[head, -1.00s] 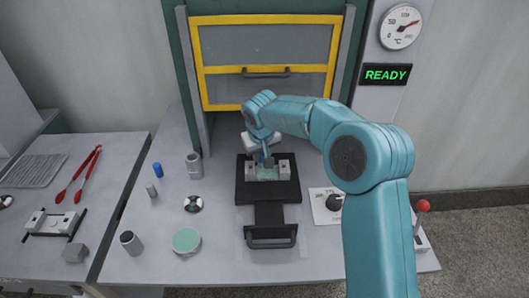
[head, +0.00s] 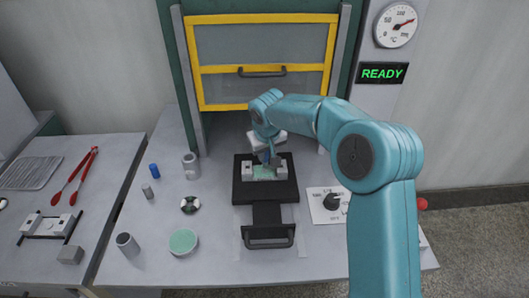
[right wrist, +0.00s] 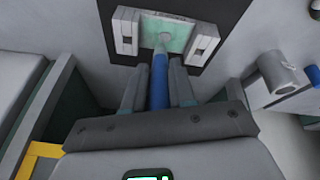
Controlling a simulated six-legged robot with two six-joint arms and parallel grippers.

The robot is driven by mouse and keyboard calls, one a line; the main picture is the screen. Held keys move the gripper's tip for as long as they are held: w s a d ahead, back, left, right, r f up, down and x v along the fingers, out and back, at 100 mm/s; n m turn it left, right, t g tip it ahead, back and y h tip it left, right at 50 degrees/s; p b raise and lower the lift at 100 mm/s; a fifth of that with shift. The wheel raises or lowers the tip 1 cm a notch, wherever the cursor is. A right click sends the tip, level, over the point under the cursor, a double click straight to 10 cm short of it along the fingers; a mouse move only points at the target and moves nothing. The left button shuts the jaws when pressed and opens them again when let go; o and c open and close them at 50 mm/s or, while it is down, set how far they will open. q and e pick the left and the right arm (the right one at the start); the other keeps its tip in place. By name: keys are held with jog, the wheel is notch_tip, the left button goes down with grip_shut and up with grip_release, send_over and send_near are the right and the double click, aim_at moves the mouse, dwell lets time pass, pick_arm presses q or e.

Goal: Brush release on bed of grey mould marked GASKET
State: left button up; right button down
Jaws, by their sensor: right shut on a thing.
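The grey mould (head: 251,170) sits on a black sliding tray (head: 244,193) in front of the press. Its bed (head: 262,173) is pale green between two light grey end blocks; no GASKET lettering is readable. In the right wrist view the green bed (right wrist: 178,40) shows at the top. My right gripper (head: 268,154) is above the mould, shut on a brush with a blue handle (right wrist: 158,90). The brush tip (right wrist: 163,43) points down at the bed and appears to touch it. My left gripper is in neither view.
A round dish of green stuff (head: 183,241), a black-and-white disc (head: 190,205) and metal cups (head: 127,244) stand left of the tray. The yellow-framed press door (head: 262,62) is behind. Red tongs (head: 75,178) lie on the side table.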

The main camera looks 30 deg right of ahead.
jog(key=shift+s+d, duration=0.4)
jog(key=shift+d, duration=0.3)
jog(key=shift+w+a, duration=0.1)
jog(key=shift+a, duration=0.05)
jog(key=shift+w+a, duration=0.45)
jog(key=shift+a, duration=0.25)
jog(key=shift+a, duration=0.1)
jog(key=shift+w+a, duration=0.45)
jog(key=shift+a, duration=0.25)
